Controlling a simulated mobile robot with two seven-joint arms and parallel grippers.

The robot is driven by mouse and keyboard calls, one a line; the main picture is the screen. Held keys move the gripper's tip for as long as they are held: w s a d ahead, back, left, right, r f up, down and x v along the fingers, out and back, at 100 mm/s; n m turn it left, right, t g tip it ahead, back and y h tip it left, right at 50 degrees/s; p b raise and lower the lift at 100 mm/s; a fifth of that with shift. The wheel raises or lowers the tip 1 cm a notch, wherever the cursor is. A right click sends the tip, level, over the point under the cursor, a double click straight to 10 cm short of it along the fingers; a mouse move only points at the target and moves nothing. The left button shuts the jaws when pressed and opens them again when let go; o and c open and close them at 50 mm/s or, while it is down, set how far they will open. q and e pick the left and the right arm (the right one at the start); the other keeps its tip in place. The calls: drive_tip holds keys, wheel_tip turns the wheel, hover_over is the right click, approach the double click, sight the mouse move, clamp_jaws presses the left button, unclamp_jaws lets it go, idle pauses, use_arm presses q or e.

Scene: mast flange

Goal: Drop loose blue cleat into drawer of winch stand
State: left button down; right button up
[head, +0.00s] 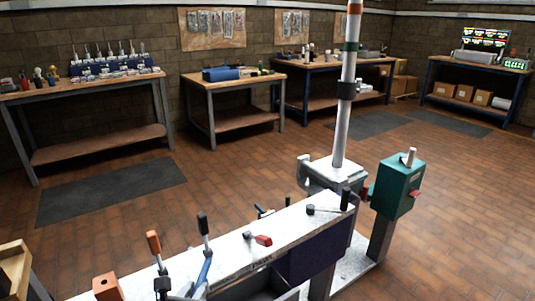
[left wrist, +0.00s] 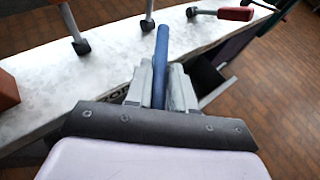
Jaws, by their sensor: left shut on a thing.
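The blue cleat (head: 206,267) is a slim blue bar in the head view. It also shows in the left wrist view (left wrist: 160,62), standing out between the fingers of my left gripper (left wrist: 160,88). My left gripper (head: 188,291) is shut on it at the lower edge of the head view, by the front edge of the white-topped winch stand (head: 235,237). The open drawer (head: 283,294) shows in part below the top. In the left wrist view its dark inside (left wrist: 210,78) lies just right of the fingers. My right gripper is in neither view.
On the stand top are an orange-handled lever (head: 153,243), a black-handled lever (head: 202,224), a red-handled lever (head: 262,240) and an orange block (head: 107,287). A tall mast (head: 345,110) and a green box (head: 397,185) stand beyond. Floor to the right is clear.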

use_arm(q)
drive_tip(key=shift+f+b, duration=2)
drive_tip(key=shift+b, duration=0.15)
drive_tip(key=c, duration=0.9)
unclamp_jaws()
drive_tip(key=shift+p+v, duration=0.85)
drive_tip(key=shift+v, duration=2.75)
